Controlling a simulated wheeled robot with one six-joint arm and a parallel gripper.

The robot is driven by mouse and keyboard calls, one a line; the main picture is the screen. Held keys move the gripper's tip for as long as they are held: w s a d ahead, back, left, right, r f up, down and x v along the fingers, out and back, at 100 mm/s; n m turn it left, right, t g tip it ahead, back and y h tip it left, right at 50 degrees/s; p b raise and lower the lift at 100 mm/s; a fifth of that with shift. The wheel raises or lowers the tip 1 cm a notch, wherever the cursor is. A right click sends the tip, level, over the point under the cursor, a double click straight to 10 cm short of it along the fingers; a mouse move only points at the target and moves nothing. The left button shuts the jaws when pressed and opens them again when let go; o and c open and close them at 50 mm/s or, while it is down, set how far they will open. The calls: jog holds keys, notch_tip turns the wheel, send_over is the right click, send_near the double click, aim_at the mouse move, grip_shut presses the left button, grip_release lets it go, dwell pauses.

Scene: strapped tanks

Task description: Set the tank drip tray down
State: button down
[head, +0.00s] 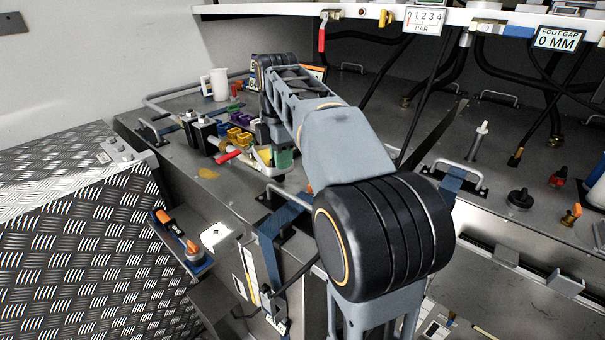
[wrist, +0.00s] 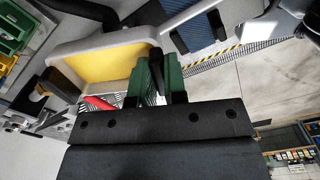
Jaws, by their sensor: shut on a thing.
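The drip tray has a pale rim (wrist: 95,48) and a yellow inside. In the wrist view it is at upper left, beside my gripper (wrist: 157,72). My gripper's green ribbed fingers are shut on a dark upright grip at the tray's edge. In the head view the tray (head: 264,155) shows only in part, small, next to my green gripper fingers (head: 284,159). My arm hides part of this area. I cannot tell whether the tray's underside touches the grey deck (head: 180,165).
Red (head: 228,157), yellow and purple fittings crowd the deck left of the tray. A white jug (head: 215,84) stands behind them. A bar handle (head: 290,194) is in front, and a treadplate cover (head: 80,230) lies left. A shelf with gauges (head: 430,20) overhangs the back.

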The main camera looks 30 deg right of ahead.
jog(key=d+f, duration=0.1)
jog(key=d, duration=0.1)
jog(key=w+d+f, duration=0.1)
jog(key=d+f, duration=0.1)
jog(key=w+d+f+p, duration=0.1)
jog(key=d+f, duration=0.1)
jog(key=shift+w+f, duration=0.2)
jog(key=shift+w, duration=0.05)
jog(key=shift+w+d+f, duration=0.2)
jog(key=shift+d+f, duration=0.2)
jog(key=shift+f, duration=0.25)
jog(key=shift+w+d+f, duration=0.1)
jog(key=shift+f, duration=1.6)
jog(key=c, duration=1.6)
grip_release()
jog(key=shift+f, duration=0.15)
jog(key=shift+c, duration=0.2)
jog(key=shift+o, duration=1)
